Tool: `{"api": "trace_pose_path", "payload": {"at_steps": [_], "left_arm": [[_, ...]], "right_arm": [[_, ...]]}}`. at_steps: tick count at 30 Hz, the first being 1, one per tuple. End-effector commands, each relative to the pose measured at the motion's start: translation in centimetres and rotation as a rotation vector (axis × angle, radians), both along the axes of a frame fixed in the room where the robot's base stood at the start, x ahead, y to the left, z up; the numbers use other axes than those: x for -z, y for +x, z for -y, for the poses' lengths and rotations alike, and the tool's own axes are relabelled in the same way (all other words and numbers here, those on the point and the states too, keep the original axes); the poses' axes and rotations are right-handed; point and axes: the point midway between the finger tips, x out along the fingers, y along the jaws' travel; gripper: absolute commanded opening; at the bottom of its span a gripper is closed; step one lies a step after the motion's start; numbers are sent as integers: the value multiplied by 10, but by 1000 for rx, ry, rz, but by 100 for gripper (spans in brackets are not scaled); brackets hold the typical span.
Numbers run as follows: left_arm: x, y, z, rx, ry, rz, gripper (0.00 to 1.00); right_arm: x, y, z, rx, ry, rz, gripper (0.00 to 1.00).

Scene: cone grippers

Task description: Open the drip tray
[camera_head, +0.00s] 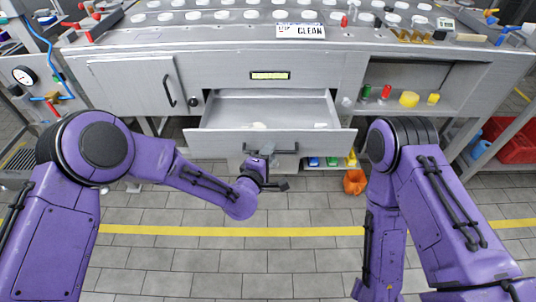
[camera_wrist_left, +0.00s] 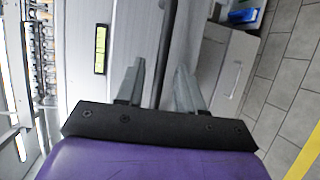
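The drip tray (camera_head: 230,142) is a grey metal drawer under the bench, and it stands pulled out with its inside visible. A few small pale bits lie on its floor. A bar handle (camera_head: 284,151) is on its front. My left gripper (camera_head: 264,160) is at this handle, partly hidden by its own wrist. In the left wrist view, my left gripper's fingers (camera_wrist_left: 160,86) are apart, with a dark bar (camera_wrist_left: 166,45), seemingly the handle, running between them. Gaps show beside the bar. My right arm hangs at the right, and its gripper is out of the picture.
A closed cabinet door (camera_head: 130,85) with a black handle is left of the drawer. An open shelf at right holds a yellow cylinder (camera_head: 409,99) and other coloured pieces. An orange container (camera_head: 355,182) stands on the floor. The tiled floor in front is clear.

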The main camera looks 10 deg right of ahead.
Motion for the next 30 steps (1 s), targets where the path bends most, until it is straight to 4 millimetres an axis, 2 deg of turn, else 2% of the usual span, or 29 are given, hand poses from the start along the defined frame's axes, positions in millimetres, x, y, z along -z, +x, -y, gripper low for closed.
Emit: {"api": "trace_pose_path", "payload": {"at_steps": [5,8,15,21,30], "left_arm": [[-1,-1,-1,-1,0,0,37],[-3,-10,-6,-1,0,0,37],[-12,-58,-34,0,1,-2,37],[-18,-85,-49,-1,0,0,37],[-19,-90,-52,-1,-1,0,37]], "right_arm": [[0,0,0,0,0,0,43],[0,0,0,0,0,0,43],[1,0,0,0,0,0,43],[2,0,0,0,0,0,43],[2,0,0,0,0,0,43]]}}
